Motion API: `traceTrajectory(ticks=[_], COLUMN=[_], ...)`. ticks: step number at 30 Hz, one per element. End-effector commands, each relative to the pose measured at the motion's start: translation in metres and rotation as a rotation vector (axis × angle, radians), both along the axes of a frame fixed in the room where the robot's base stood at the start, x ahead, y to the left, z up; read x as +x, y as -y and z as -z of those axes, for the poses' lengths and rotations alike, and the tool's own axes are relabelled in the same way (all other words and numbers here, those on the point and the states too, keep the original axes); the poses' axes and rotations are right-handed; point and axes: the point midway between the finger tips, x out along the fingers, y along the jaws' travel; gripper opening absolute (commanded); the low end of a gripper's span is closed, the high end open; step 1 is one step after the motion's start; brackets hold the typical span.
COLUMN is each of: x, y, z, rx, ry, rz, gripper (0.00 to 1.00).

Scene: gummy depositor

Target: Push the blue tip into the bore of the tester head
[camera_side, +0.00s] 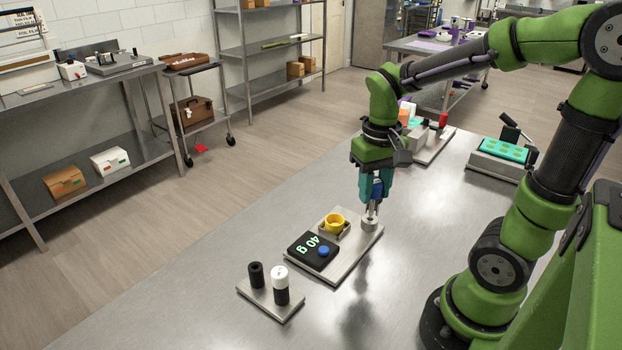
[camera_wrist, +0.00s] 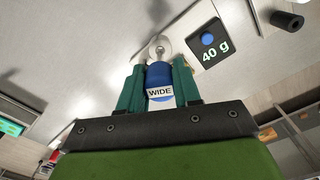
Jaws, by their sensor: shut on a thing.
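My gripper (camera_side: 373,192) has teal fingers pointing down and is shut on the blue tip (camera_side: 377,187). In the wrist view my gripper (camera_wrist: 158,90) grips the blue tip (camera_wrist: 158,74), which has a white label reading "WIDE". The tester head (camera_side: 370,225) is a short silver cylinder at the right end of a metal base plate. It lies straight beyond the tip in the wrist view (camera_wrist: 160,47). The tip is upright, just above or at the head. The bore is hidden, and I cannot tell whether the tip has entered it.
A small stand (camera_side: 270,302) with black and white cylinders is in front. A teal-topped tray (camera_side: 498,150) stands back right. The steel table is otherwise clear nearby.

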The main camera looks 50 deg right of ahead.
Motion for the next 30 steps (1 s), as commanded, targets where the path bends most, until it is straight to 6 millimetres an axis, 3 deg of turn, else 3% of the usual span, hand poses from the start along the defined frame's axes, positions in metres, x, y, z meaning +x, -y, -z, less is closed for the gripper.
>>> traceTrajectory(ticks=[30], x=[0.000], y=[0.000], z=[0.026], rx=[0.000], ry=[-0.001], rz=[0.000], gripper=[0.00])
